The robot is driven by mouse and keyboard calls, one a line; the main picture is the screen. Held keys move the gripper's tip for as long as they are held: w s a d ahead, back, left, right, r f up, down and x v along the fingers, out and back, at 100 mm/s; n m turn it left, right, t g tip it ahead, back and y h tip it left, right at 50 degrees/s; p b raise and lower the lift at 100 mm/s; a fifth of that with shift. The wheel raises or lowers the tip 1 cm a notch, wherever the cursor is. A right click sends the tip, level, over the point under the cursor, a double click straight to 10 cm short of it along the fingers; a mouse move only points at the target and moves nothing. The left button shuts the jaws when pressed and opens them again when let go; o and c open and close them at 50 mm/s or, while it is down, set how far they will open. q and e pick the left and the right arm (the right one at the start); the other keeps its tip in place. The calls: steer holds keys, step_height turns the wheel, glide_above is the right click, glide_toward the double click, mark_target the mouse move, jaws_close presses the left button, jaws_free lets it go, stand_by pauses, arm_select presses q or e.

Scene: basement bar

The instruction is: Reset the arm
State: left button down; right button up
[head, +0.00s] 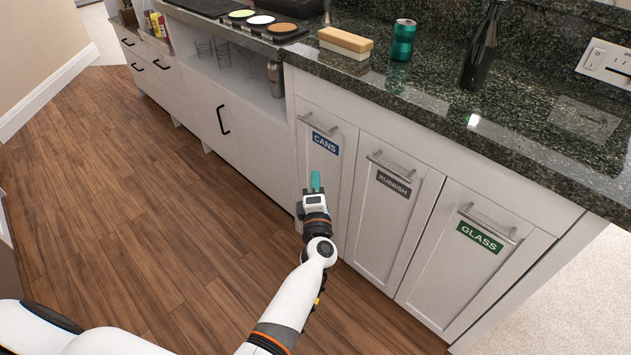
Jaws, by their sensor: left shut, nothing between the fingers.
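My left gripper (316,181) is shut and empty, with teal fingertips pointing up and away from me. It hangs over the floor in front of the white cabinet, just below the blue CANS label (326,143). Whether it touches the cabinet door (343,187) cannot be told. My left arm comes in from the lower left and reaches forward. My right gripper is not in view.
Doors labelled RUBBISH (393,184) and GLASS (479,237) have bar handles. On the dark granite counter (436,113) stand a brush (345,41), a teal can (402,40) and a dark bottle (483,48). The wooden floor (130,200) at left is clear.

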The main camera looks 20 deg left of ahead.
arm_select(q)
steer(key=shift+s+d+f, duration=0.1)
steer(key=shift+s+d, duration=0.1)
steer(key=shift+s, duration=0.3)
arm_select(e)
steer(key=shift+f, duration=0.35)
